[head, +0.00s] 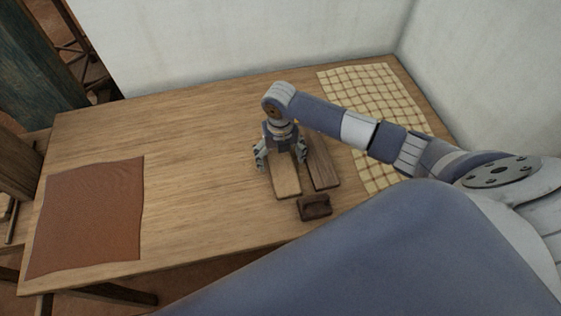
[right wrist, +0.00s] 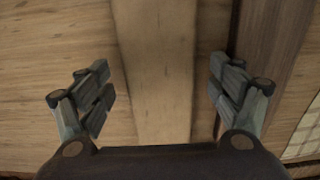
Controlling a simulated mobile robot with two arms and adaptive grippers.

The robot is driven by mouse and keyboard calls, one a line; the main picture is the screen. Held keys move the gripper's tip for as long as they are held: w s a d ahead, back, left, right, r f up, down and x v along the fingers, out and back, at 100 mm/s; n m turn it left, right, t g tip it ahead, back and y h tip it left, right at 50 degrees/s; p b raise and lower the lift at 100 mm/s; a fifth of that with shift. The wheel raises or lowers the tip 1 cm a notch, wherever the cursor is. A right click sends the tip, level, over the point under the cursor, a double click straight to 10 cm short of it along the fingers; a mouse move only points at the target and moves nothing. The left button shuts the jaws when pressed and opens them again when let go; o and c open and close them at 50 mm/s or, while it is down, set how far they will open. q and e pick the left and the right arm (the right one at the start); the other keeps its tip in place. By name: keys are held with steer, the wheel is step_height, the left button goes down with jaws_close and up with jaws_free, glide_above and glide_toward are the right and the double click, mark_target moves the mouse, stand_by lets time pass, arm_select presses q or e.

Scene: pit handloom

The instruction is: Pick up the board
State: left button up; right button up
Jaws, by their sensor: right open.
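A light wooden board (head: 286,182) lies on the table near its middle right. It also shows in the right wrist view (right wrist: 160,75), running between my fingers. My right gripper (head: 280,160) points down over the far part of this board and hides it there. In the right wrist view the right gripper (right wrist: 160,90) is open, one finger on each side of the light board, with nothing between them but the board below. A darker board (head: 322,166) lies just to the right, also at the right in the right wrist view (right wrist: 272,45). My left gripper is not in view.
A small dark brown block-like object (head: 314,206) sits close to the near ends of the boards. A checked cloth (head: 355,90) lies at the right and a brown cloth (head: 88,215) at the left. The table (head: 190,150) is clear between the brown cloth and the boards. White walls stand behind.

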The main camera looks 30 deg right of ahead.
mark_target(278, 163)
steer(key=c, duration=1.3)
steer(key=shift+r, duration=0.15)
steer(key=shift+w+r+b, duration=0.1)
steer(key=shift+r+b, duration=0.25)
steer(key=shift+r, duration=0.25)
steer(key=shift+s+a+r+b, duration=0.2)
steer(key=shift+a+r+b, duration=0.1)
steer(key=shift+r, duration=0.2)
steer(key=shift+s+a+r+b, duration=0.15)
steer(key=shift+s+r+b, duration=0.1)
steer(key=shift+r, duration=0.25)
steer(key=s+a+b, duration=0.1)
steer(key=s+a, duration=0.1)
steer(key=a, duration=0.1)
steer(key=s+a+r+b, duration=0.1)
steer(key=s+a, duration=0.2)
steer(key=a, duration=0.1)
steer(key=s+a+b, duration=0.1)
steer(key=s+a, duration=0.2)
steer(key=shift+s+a+r, duration=0.2)
steer(key=shift+s+a, duration=0.05)
steer(key=shift+a, duration=0.15)
steer(key=shift+s+a+r, duration=0.1)
steer(key=shift+s+a, duration=0.3)
